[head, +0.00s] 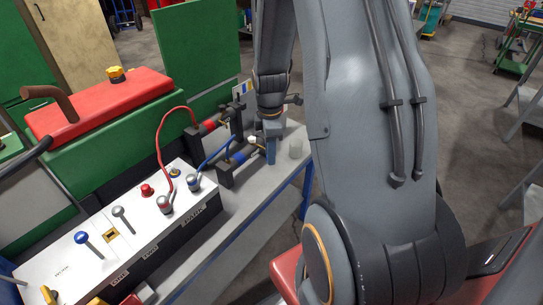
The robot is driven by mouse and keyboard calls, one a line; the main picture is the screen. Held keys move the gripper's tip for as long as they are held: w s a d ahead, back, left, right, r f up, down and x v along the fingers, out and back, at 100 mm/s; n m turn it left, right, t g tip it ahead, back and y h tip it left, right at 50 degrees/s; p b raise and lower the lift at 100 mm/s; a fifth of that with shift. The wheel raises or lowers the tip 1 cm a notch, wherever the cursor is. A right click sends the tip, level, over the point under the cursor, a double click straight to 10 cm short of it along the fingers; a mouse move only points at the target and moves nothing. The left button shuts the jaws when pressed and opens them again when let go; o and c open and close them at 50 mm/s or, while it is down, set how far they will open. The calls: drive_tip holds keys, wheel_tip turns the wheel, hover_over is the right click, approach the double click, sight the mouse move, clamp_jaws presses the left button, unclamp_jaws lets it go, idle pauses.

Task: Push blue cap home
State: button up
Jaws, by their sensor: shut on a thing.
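My gripper (269,148) points down at the end of my arm, just right of a black clamp stand on the grey bench. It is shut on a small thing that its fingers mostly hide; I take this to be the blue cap. A blue sleeve (238,158) lies level in the black stand (226,176), just left of my gripper. A blue hose (213,154) curves from the control box to that stand. Whether the cap touches the sleeve's end, and any gap there, is too small and covered to tell.
A similar stand with a red sleeve (208,126) and red hose (160,150) is behind. A white control box (130,225) with levers fills the bench's left. A green-and-red machine (100,130) stands behind.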

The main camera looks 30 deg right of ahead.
wheel_tip(320, 180, up, 14)
drive_tip(key=a, duration=3.1)
drive_tip(key=shift+a+p, duration=0.2)
drive_tip(key=shift+p, duration=0.15)
drive_tip(key=shift+f, duration=0.1)
